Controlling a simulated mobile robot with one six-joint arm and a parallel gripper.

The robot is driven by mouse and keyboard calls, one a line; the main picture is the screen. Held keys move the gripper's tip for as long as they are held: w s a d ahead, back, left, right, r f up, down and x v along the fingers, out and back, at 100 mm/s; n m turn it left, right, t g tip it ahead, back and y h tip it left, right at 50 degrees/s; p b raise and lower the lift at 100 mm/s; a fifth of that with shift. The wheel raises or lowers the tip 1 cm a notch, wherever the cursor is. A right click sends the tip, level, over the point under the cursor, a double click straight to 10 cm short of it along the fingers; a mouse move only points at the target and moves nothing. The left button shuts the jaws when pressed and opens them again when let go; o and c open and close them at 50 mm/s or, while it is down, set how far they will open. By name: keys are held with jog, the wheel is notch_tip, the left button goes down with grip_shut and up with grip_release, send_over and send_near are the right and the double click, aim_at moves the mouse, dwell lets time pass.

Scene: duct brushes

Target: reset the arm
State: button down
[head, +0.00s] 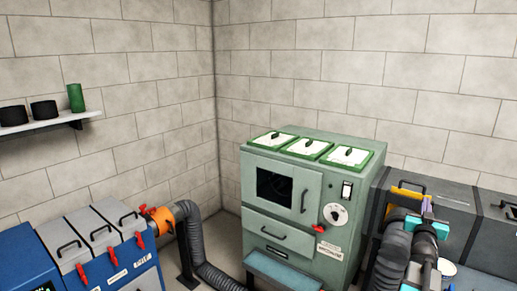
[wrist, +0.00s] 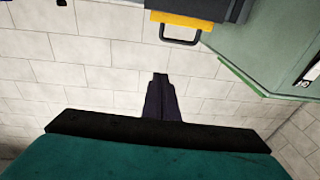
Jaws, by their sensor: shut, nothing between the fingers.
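My gripper (wrist: 160,76) shows in the wrist view with its two dark fingers together and nothing between them. It points toward a pale block wall and touches nothing that I can see. In the head view my arm is folded up at the right, in front of the dark grey unit; the fingertips are hard to make out there.
A green cabinet (head: 336,220) with three lidded hatches stands centre right in the head view. A dark grey unit (head: 462,205) is behind my arm. A blue unit (head: 98,250) with red latches and a grey hose (head: 190,242) are at left. A wall shelf (head: 50,125) holds black and green cylinders.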

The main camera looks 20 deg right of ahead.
jog(key=w+a+f+n+t+y, duration=0.1)
jog(key=w+a+f+n+y, duration=0.15)
jog(key=w+a+f, duration=0.7)
jog(key=w+a+f+n+y, duration=0.1)
jog(key=w+a+f+y, duration=0.3)
jog(key=w+a+f, duration=0.55)
jog(key=s+a+f+n+g+y, duration=0.1)
jog(key=s+a+f+g+y, duration=0.1)
jog(key=a+f, duration=0.9)
jog(key=s+a+f+n+g+y, duration=0.1)
jog(key=s+a+f+y, duration=0.1)
jog(key=a+f, duration=0.9)
jog(key=s+a+f+n+g+y, duration=0.25)
jog(key=s+a+f+g, duration=0.55)
jog(key=s+a+f, duration=1.1)
jog(key=s+a+n+g, duration=0.1)
jog(key=s+g, duration=0.3)
jog(key=s, duration=0.7)
jog(key=s+a+g+y, duration=0.1)
jog(key=s+a+g, duration=0.3)
jog(key=s, duration=0.8)
jog(key=shift+a+r+n+g+y, duration=0.3)
jog(key=shift+a+r+n, duration=0.05)
jog(key=shift+r+n, duration=0.1)
